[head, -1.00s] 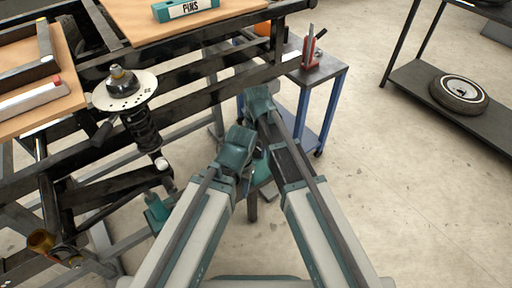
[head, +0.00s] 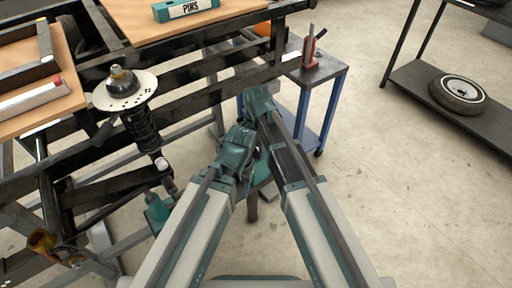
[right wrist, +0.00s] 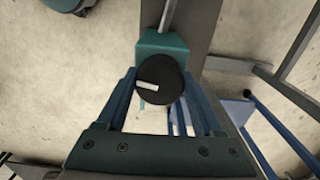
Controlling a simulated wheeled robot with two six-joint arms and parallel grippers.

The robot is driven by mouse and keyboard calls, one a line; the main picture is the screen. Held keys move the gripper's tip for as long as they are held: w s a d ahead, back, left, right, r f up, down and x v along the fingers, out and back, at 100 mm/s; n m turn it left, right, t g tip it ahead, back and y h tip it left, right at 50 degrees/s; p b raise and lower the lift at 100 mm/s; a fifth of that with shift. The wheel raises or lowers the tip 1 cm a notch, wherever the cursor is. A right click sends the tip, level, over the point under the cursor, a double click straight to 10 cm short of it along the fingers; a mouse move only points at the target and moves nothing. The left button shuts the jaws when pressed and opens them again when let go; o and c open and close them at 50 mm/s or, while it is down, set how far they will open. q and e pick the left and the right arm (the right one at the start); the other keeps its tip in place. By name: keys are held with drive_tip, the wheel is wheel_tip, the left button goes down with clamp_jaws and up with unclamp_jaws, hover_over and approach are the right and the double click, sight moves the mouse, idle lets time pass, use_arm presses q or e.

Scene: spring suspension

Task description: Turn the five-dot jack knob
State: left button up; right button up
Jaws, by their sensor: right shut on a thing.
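A round black knob (right wrist: 153,92) with a white pointer mark fills the middle of the right wrist view. It sits in front of a teal jack body (right wrist: 160,44) with a thin metal rod. My right gripper (right wrist: 160,82) has its blue-teal fingers on either side of the knob and is shut on it. No dots can be made out on the knob or body. In the head view my arms cover most of the area around the right gripper, and the knob does not show there.
A spring strut with a pale perforated plate (head: 140,94) stands on the dark frame at left. A blue-legged cart (head: 334,105) with a red tool (head: 310,52) stands close to the right arm. A wheel (head: 459,92) lies on a right shelf. Open floor lies at right.

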sight(256, 146)
drive_tip(key=o, duration=1.4)
drive_tip(key=shift+r, duration=0.1)
wheel_tip(256, 146, up, 14)
drive_tip(key=p, duration=1.4)
drive_tip(key=shift+f, duration=0.2)
